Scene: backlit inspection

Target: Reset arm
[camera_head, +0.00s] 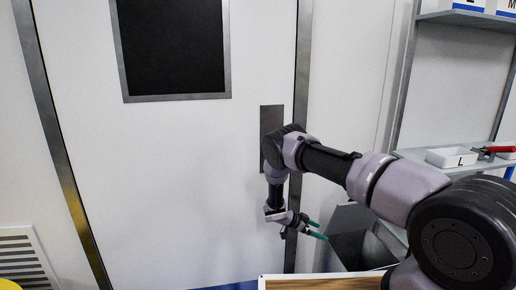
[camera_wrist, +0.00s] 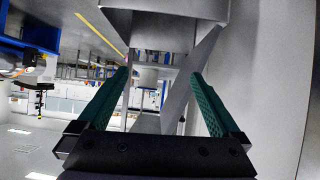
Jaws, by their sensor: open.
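My arm reaches out from the right side of the head view, in front of a white door (camera_head: 180,180). My gripper (camera_head: 319,229) has green fingers and hangs near the door's right edge, beside a grey metal bin (camera_head: 350,235). In the wrist view, the two green fingers of the gripper (camera_wrist: 161,95) are spread apart with nothing between them. Whether a finger touches the bin cannot be told.
A dark window (camera_head: 172,45) and a grey plate (camera_head: 271,135) are on the door. A wooden-topped surface (camera_head: 320,283) is at the bottom. A vent (camera_head: 25,258) is lower left.

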